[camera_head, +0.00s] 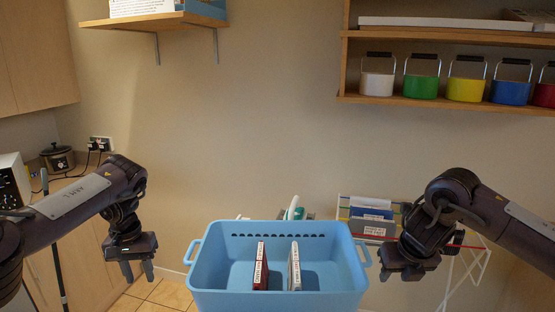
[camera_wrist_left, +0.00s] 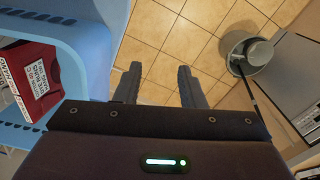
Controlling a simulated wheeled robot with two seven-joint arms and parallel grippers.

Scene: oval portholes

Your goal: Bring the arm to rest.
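My left gripper (camera_head: 137,274) hangs at the left of the blue basket, apart from it, pointing down. In the left wrist view its two fingers (camera_wrist_left: 160,86) stand apart with only floor tiles between them, so it is open and empty. My right gripper (camera_head: 407,272) is to the right of the basket, also pointing down; its fingertips are too unclear to tell whether it is open. Neither gripper touches the basket in the head view.
A blue basket (camera_head: 213,297) stands between my arms, holding a red book (camera_head: 261,268) and a grey-white book (camera_head: 294,268) upright. A wire rack (camera_head: 375,230) is behind it. Several coloured pots, such as a green one (camera_head: 420,86), sit on a shelf. A grey bin (camera_wrist_left: 252,54) stands on the floor.

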